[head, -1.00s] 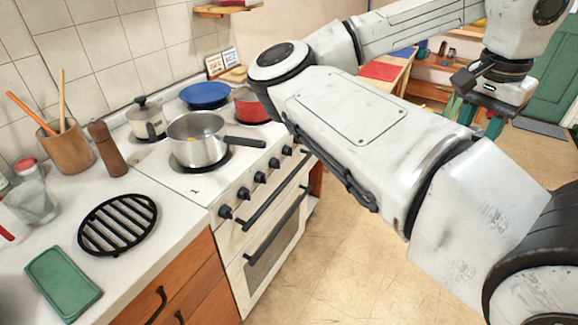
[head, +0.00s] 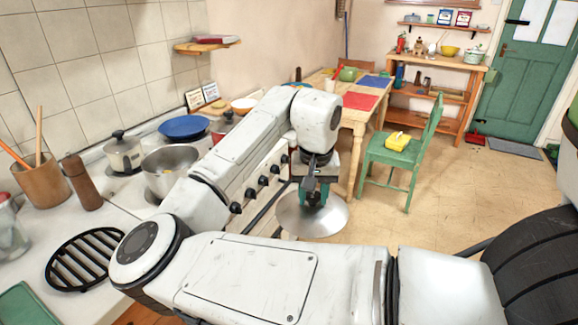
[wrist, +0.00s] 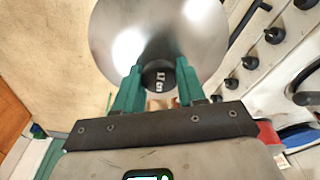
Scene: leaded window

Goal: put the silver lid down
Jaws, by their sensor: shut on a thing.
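The silver lid (head: 311,216) is a round, shiny metal disc with a dark knob. My gripper (head: 316,193) is shut on the knob and holds the lid in the air in front of the stove, over the floor side. In the wrist view the lid (wrist: 160,35) fills the top middle, and the green fingers of my gripper (wrist: 157,82) close on its dark knob, which carries a printed label. An open steel pot (head: 168,170) stands on the stove, partly hidden by my arm.
A black round trivet (head: 85,260) lies on the counter at the left, beside a green mat (head: 25,305). A lidded pot (head: 122,152), a blue pan (head: 184,127) and a red pot (head: 222,127) occupy the stove. A wooden table (head: 352,118) and green chair (head: 400,150) stand beyond.

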